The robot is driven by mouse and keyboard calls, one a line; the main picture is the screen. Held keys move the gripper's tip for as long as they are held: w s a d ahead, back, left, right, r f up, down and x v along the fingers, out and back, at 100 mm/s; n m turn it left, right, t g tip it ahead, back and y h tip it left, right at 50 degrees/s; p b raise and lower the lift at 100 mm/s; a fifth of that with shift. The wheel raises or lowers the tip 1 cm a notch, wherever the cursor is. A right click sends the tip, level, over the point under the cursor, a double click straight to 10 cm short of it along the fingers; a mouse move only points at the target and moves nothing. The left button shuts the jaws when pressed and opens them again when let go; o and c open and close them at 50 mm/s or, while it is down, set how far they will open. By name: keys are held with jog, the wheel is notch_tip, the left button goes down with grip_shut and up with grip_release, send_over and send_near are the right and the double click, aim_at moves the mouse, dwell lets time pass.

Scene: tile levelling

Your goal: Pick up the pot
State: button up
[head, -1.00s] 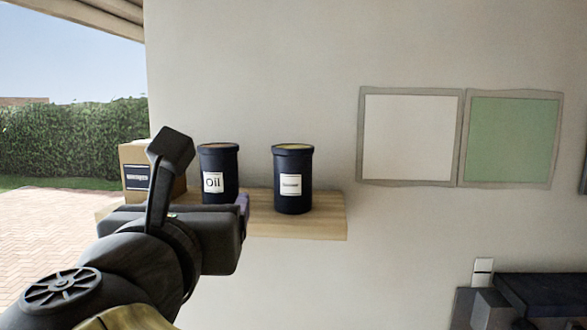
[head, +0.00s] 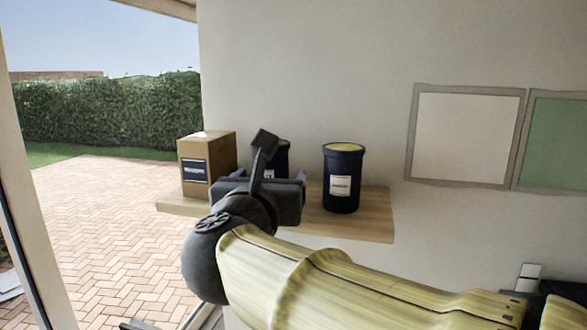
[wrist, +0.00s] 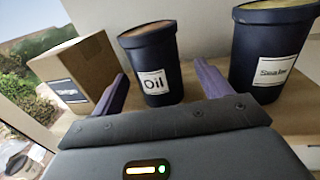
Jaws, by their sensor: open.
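Two dark blue pots stand on the wooden shelf (head: 375,228). The pot labelled "Oil" (wrist: 155,56) is in the middle of the wrist view; in the head view my gripper mostly hides it. The other pot (head: 341,180), with a yellowish top and a white label, stands to its right, and it also shows in the wrist view (wrist: 268,48). My gripper (head: 270,175) is open and empty. In the wrist view its two purple fingers (wrist: 160,78) point toward the "Oil" pot, one at each side, with the pot in front of them.
A cardboard box (head: 206,165) stands left of the "Oil" pot on the shelf, and also shows in the wrist view (wrist: 75,75). A plain wall backs the shelf, with framed panels (head: 466,136) at right. Open brick paving (head: 110,230) lies to the left.

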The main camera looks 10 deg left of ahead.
aim_at(272, 167)
jog(key=shift+w+a+r+p, duration=0.1)
jog(key=shift+w+r+p, duration=0.2)
jog(key=shift+w+p, duration=0.4)
jog(key=w+p, duration=0.2)
jog(key=w, duration=0.1)
jog(key=shift+a, duration=0.2)
jog(key=shift+w+a+f, duration=0.1)
jog(key=shift+w, duration=0.4)
jog(key=shift+s, duration=0.15)
jog(key=shift+c, duration=0.4)
jog(key=c, duration=1.1)
